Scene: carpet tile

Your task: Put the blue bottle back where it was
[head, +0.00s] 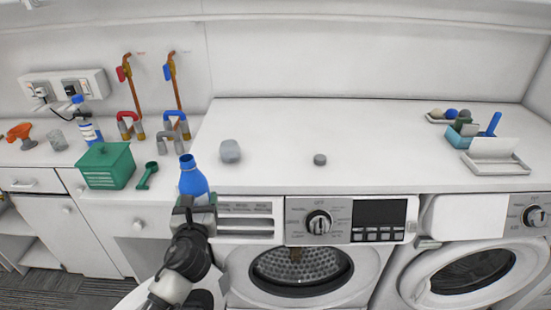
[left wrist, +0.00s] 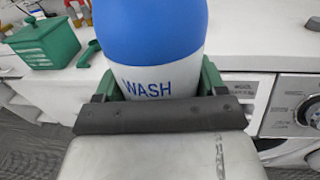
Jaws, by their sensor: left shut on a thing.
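The blue bottle (head: 194,179) has a blue upper part and a white lower part marked WASH. My left gripper (head: 193,207) is shut around its lower part and holds it upright in front of the counter edge, left of the washing machine's control panel. In the left wrist view the bottle (left wrist: 150,45) stands between the green fingers of the gripper (left wrist: 155,95); its top is cut off by the frame. The bottle's base is hidden by the gripper. My right gripper is not in view.
A green box (head: 106,166) and green scoop (head: 147,176) are on the left counter. A grey lump (head: 230,151) and a dark puck (head: 320,160) lie on the white top (head: 370,140), otherwise clear in the middle. A blue caddy (head: 462,136) and white tray (head: 495,164) stand right.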

